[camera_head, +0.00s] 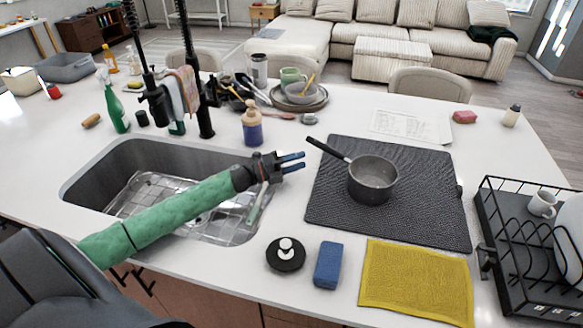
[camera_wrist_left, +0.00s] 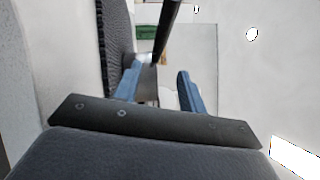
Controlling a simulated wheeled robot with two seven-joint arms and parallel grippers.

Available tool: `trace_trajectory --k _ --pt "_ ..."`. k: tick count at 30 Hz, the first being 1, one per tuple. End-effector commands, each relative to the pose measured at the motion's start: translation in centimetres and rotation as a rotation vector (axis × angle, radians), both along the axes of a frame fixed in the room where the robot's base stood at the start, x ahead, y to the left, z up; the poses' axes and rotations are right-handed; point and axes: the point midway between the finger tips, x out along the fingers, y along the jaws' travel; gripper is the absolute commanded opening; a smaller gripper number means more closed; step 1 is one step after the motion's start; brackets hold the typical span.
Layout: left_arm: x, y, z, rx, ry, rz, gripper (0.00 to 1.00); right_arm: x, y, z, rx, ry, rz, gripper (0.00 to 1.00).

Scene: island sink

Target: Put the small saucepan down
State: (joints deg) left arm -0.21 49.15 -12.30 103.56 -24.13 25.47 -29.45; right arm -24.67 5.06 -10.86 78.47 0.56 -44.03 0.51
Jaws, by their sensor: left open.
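The small saucepan (camera_head: 373,179), dark grey, stands upright on the dark drying mat (camera_head: 430,226), right of the sink. Its black handle (camera_head: 328,149) points up and left toward my left gripper (camera_head: 292,162). The gripper is open and empty, with its blue fingers over the counter by the sink's right edge, apart from the handle tip. In the left wrist view the open fingers (camera_wrist_left: 160,88) show, with a dark bar (camera_wrist_left: 168,32), apparently the handle, beyond them. The pan body is not clear there. My right gripper is not in view.
A yellow cloth (camera_head: 416,281), a blue sponge (camera_head: 328,265) and a round black item with a white knob (camera_head: 286,254) lie in front. A dish rack (camera_head: 505,252) stands at right. A soap bottle (camera_head: 252,124) and stacked dishes (camera_head: 299,97) are behind the gripper.

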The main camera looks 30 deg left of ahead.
Motion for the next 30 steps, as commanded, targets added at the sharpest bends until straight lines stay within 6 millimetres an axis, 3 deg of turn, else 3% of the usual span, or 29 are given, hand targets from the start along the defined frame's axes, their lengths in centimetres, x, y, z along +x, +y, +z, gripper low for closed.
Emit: trace_trajectory --k 11,25,30 --pt "-1.3 1.1 -0.2 0.000 0.000 -0.001 0.41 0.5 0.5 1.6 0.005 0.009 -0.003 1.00" --pt "-1.3 1.1 -0.2 0.000 0.000 -0.001 0.41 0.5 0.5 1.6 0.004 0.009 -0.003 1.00" --pt "-1.3 1.1 0.7 0.000 0.000 -0.001 0.41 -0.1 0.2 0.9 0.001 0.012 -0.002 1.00"
